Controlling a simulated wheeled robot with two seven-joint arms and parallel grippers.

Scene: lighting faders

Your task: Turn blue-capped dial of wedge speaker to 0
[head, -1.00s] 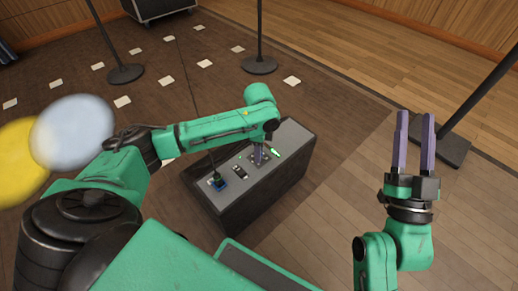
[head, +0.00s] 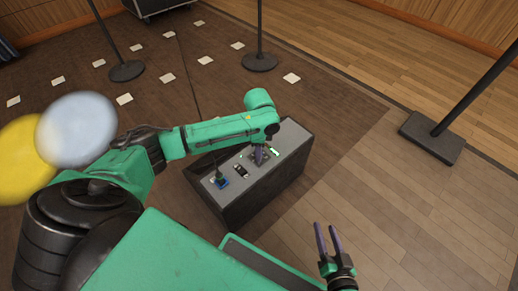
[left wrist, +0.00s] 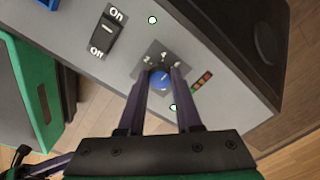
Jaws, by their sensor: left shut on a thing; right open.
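The wedge speaker (head: 268,192) is a dark box with a grey control panel on top, below my left arm. Its blue-capped dial (left wrist: 160,80) shows in the left wrist view, on a dark square plate with small white marks. My left gripper (left wrist: 162,72) is shut on the dial, one purple finger on each side of it. In the head view my left gripper (head: 261,156) is over the panel and the dial is hidden there. My right gripper (head: 328,224) is open and empty, to the right of the speaker.
An On/Off switch (left wrist: 104,40) and a strip of coloured lights (left wrist: 202,80) flank the dial. A blue socket (head: 219,182) with a cable is at the panel's near end. Stand bases (head: 126,71) (head: 432,136) are on the floor.

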